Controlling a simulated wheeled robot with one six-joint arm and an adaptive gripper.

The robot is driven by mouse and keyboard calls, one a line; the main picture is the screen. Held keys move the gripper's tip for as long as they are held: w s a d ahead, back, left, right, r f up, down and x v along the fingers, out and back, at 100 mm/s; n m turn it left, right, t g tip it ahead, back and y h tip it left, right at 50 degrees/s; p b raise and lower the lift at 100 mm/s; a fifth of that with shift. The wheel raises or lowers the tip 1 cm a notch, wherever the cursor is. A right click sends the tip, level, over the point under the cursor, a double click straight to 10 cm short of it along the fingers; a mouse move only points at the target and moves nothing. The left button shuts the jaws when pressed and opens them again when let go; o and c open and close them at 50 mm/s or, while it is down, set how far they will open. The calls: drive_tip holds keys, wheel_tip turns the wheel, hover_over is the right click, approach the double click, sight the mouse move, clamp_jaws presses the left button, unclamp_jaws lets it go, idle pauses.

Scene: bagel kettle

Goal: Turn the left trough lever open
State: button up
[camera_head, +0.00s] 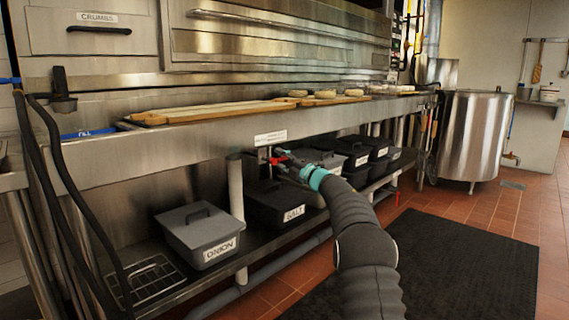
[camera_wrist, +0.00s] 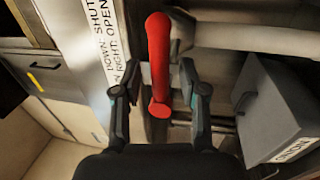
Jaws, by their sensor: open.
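The red trough lever (camera_head: 279,159) is under the front edge of the steel trough counter, just below a small white label (camera_head: 270,137). In the wrist view the red lever (camera_wrist: 159,55) stands lengthwise between my fingers, with a rounded end nearest me. My gripper (camera_head: 291,169) is at the lever. In the wrist view my gripper (camera_wrist: 160,82) is open, one finger on each side of the lever, with visible gaps. The label beside it (camera_wrist: 103,30) reads "DOWN SHUT, RIGHT OPEN". The valve body is mostly hidden.
A grey ONION bin (camera_head: 200,232) and a black SALT bin (camera_head: 277,203) stand on the lower shelf (camera_head: 255,252) beneath. More dark bins are farther right. Long boards (camera_head: 215,111) lie on the counter. A dark floor mat (camera_head: 450,262) and open floor are in front.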

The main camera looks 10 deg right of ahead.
drive_tip(key=v, duration=1.2)
